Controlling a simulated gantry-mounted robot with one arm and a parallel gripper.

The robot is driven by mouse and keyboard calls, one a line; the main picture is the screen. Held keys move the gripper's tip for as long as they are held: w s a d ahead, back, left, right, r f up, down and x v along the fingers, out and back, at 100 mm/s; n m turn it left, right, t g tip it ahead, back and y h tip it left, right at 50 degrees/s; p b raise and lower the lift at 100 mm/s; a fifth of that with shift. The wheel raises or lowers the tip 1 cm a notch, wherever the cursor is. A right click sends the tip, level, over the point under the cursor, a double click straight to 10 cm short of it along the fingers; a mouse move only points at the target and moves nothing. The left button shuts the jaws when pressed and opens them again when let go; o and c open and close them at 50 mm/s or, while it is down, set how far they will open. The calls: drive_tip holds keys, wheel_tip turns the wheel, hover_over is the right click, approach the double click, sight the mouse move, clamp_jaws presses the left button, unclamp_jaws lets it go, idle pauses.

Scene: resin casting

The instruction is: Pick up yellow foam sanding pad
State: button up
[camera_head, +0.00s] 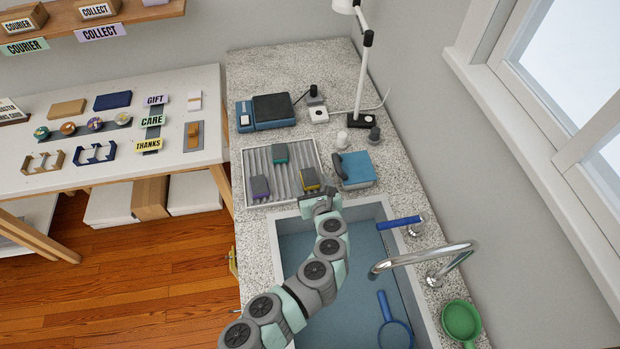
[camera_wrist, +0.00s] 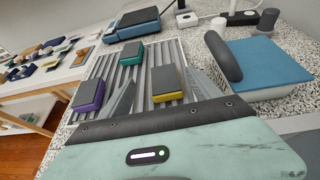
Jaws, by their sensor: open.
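The yellow foam sanding pad (camera_head: 310,179) has a grey top and yellow sides. It lies at the front right of a ribbed metal rack (camera_head: 253,163). It also shows in the wrist view (camera_wrist: 167,84), to the right of centre between my fingers. A purple pad (camera_head: 260,187) with a grey top lies at the rack's front left, and a green pad (camera_head: 280,153) lies at the back. My gripper (camera_head: 317,196) is in front of the yellow pad, near the sink's rear rim. In the wrist view my gripper (camera_wrist: 160,97) is open and empty, with two grey fingers spread apart.
A blue sponge-like block with a dark handle (camera_head: 358,170) stands right of the rack. A blue scale (camera_head: 267,111) is behind it. The sink (camera_head: 300,250) with its chrome faucet (camera_head: 425,258) lies in front. A lamp (camera_head: 362,80) stands at the back right.

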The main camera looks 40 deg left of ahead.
sight(309, 174)
drive_tip(key=shift+w+a+f, duration=0.95)
drive_tip(key=shift+w+a, duration=0.05)
drive_tip(key=shift+a, duration=0.05)
drive_tip(key=shift+b+x, duration=0.3)
drive_tip(key=shift+x, duration=0.5)
drive_tip(key=shift+c, duration=0.5)
drive_tip(key=c, duration=1.3)
